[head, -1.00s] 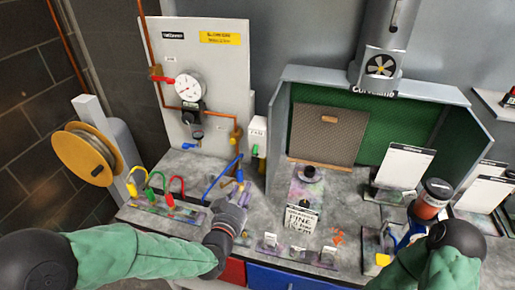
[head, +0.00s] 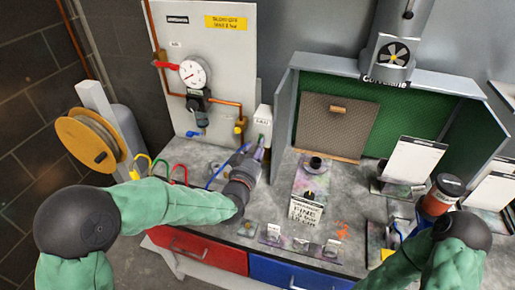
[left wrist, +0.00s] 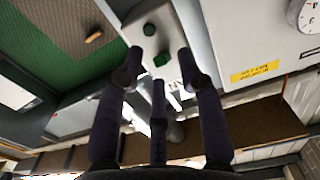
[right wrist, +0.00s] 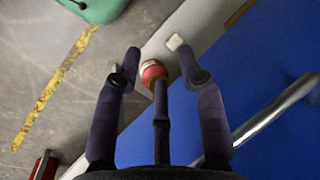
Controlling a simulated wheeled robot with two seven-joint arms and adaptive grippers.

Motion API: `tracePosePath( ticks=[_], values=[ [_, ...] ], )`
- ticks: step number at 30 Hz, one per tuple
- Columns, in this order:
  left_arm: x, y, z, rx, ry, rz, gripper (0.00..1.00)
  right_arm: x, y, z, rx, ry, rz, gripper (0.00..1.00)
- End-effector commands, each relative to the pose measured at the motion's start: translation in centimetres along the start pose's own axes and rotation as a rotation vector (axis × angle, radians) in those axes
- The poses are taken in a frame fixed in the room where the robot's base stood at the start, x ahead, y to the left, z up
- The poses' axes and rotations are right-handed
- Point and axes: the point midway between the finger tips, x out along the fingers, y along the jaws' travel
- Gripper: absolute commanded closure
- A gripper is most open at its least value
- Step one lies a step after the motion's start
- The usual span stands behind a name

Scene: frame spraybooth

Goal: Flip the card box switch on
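The card box, taken to be the small white labelled box (head: 262,119), is fixed at the right edge of the grey gauge panel.
A pressure gauge (head: 193,73) and a red-handled valve (head: 165,65) are left of the box. The spray booth (head: 283,110) stands close on the right. Red, green and yellow hoses are on the left bench. A blue drawer (right wrist: 220,60) shows below my right gripper.

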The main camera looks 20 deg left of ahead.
Motion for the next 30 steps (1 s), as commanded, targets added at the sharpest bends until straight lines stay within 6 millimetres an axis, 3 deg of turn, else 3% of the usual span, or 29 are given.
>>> tracePosePath(
  ticks=[13, 14, 18, 30],
  values=[
    [1.06, 0.02, 0.03, 0.0, -0.001, 0.0, 0.63, 0.08, 0.03, -0.02, 0.0, 0.0, 0.0, 0.6],
    [1.06, 0.02, 0.03, 0.0, -0.001, 0.0, 0.66, 0.08, 0.03, -0.02, 0.0, 0.0, 0.0, 0.6],
    [1.05, 0.0, 0.04, 0.0, -0.001, 0.0, 1.0, 0.08, 0.03, -0.02, 0.0, 0.0, 0.0, 0.6],
    [1.0, -0.11, -0.18, -0.002, -0.023, -0.003, 1.0, -0.62, -0.22, 0.01, 0.0, 0.0, 0.0, 0.6]
  ],
)
